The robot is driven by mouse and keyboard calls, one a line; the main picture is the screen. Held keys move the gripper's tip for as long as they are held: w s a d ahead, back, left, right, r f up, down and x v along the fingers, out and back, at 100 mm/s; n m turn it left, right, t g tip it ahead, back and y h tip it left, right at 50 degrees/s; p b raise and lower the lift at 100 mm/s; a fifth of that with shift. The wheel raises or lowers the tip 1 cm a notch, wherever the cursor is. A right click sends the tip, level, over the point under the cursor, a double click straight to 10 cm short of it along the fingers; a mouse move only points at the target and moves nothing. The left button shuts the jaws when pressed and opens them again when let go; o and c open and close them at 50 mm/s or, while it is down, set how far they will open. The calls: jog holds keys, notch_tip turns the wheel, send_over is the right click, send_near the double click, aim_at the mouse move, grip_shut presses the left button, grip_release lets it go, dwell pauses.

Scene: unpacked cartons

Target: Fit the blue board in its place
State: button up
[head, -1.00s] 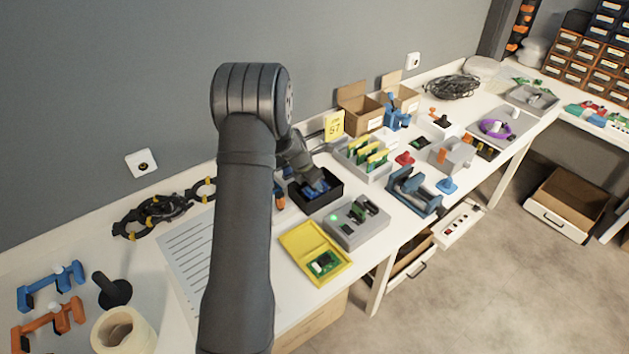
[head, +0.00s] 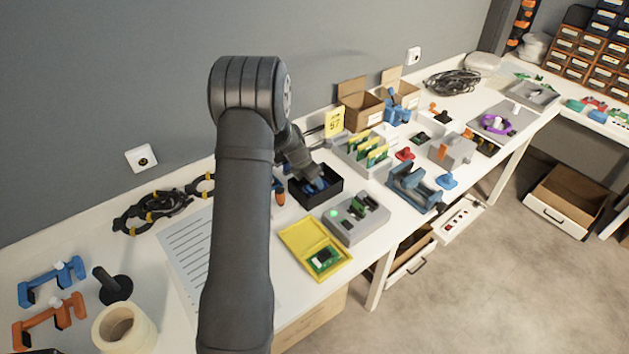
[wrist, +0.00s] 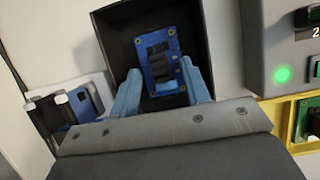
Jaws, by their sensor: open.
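The blue board (wrist: 160,62) lies inside an open black box (wrist: 112,40), with dark connectors on its upper face. My gripper (wrist: 159,72) is open, its two pale blue fingers reaching into the box on either side of the board, with nothing clearly held. In the head view my gripper (head: 317,184) points down into the black box (head: 330,193), and the board there is largely hidden. A grey fixture (head: 349,227) with a lit green lamp and a green part in it stands just right of the box; it also shows in the wrist view (wrist: 266,62).
A yellow tray (head: 300,235) with a green board lies in front of the fixture. A grey rack (head: 352,160) of yellow-edged cards stands behind the box. A blue holder (head: 414,188) is farther right. A printed sheet (head: 190,250) lies left of my arm.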

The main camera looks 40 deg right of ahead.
jog(key=v, duration=1.6)
jog(key=x, duration=1.7)
jog(key=shift+f, duration=0.15)
jog(key=shift+d, duration=0.1)
